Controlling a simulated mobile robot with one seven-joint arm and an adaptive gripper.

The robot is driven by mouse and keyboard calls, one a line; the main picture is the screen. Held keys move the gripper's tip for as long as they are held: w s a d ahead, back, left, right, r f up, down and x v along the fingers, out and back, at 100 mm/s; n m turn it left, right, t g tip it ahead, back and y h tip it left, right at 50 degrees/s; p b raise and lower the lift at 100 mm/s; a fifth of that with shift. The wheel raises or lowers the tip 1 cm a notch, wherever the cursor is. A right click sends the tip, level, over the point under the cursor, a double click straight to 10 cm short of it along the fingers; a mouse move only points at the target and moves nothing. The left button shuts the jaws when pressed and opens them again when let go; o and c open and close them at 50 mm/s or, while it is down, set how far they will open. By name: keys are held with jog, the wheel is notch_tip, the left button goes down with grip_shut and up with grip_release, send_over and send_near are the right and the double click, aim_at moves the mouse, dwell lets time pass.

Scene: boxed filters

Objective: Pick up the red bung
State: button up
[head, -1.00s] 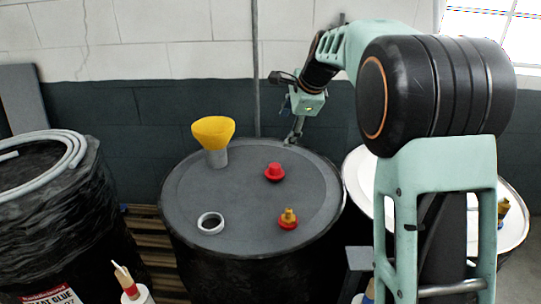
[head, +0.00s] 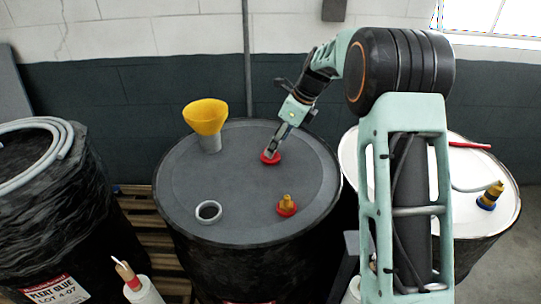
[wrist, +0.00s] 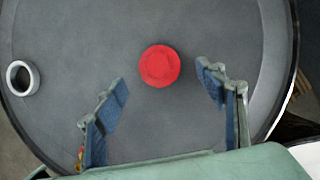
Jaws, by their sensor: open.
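The red bung (head: 271,157) sits on the grey drum lid (head: 240,180), toward its back right. In the wrist view the bung (wrist: 160,66) is a round red cap, seen from above, lying just beyond the fingertips and roughly midway between them. My gripper (wrist: 166,80) is open and empty, with its blue-padded fingers spread to either side. In the head view my gripper (head: 273,147) hangs at the bung and partly covers it. I cannot tell the exact height of the fingertips above the lid.
A yellow funnel (head: 205,118), a white ring (head: 208,211) and a red fitting with a brass top (head: 286,206) stand on the same lid. A white-topped drum (head: 487,215) is at right, a black wrapped drum (head: 50,215) at left.

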jog(key=x, duration=0.2)
jog(key=p+x, duration=0.1)
jog(key=x, duration=0.1)
jog(key=shift+a+f, duration=0.25)
jog(key=shift+a, duration=0.15)
jog(key=c, duration=1.2)
